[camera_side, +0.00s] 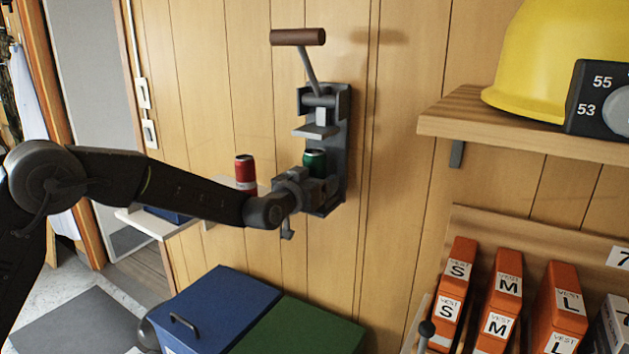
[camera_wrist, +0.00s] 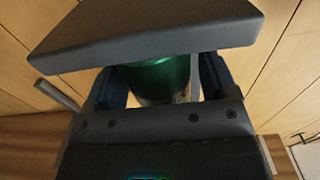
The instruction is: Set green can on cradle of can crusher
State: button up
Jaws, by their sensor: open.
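The green can (camera_side: 315,163) stands upright at the lower part of the wall-mounted can crusher (camera_side: 331,125), under its raised press plate. Its base and the cradle are hidden behind my gripper (camera_side: 314,184), so I cannot tell if it rests on the cradle. In the wrist view my gripper (camera_wrist: 160,85) is open, with one dark finger on each side of the green can (camera_wrist: 160,77). A grey plate (camera_wrist: 150,35), apparently the crusher's press plate, crosses above and covers the can's top there. The crusher's brown handle (camera_side: 298,37) is up.
A red can (camera_side: 245,173) stands on a small shelf left of the crusher. Below are bins with a blue lid (camera_side: 215,308) and a green lid (camera_side: 300,332). At right, a wooden shelf (camera_side: 520,133) holds a yellow helmet (camera_side: 560,60); orange vest boxes (camera_side: 500,300) stand below.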

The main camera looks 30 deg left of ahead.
jog(key=shift+r, duration=0.2)
jog(key=s+a+f+g, duration=0.1)
jog(key=s+g, duration=0.3)
jog(key=s, duration=1.1)
jog(key=s+a+g, duration=0.3)
jog(key=s+g, duration=0.1)
jog(key=s, duration=1.1)
jog(key=s+a+f+g, duration=0.1)
jog(key=s+a+g, duration=0.2)
jog(key=s, duration=1.2)
jog(key=shift+f+g, duration=0.3)
jog(key=shift+g, duration=0.4)
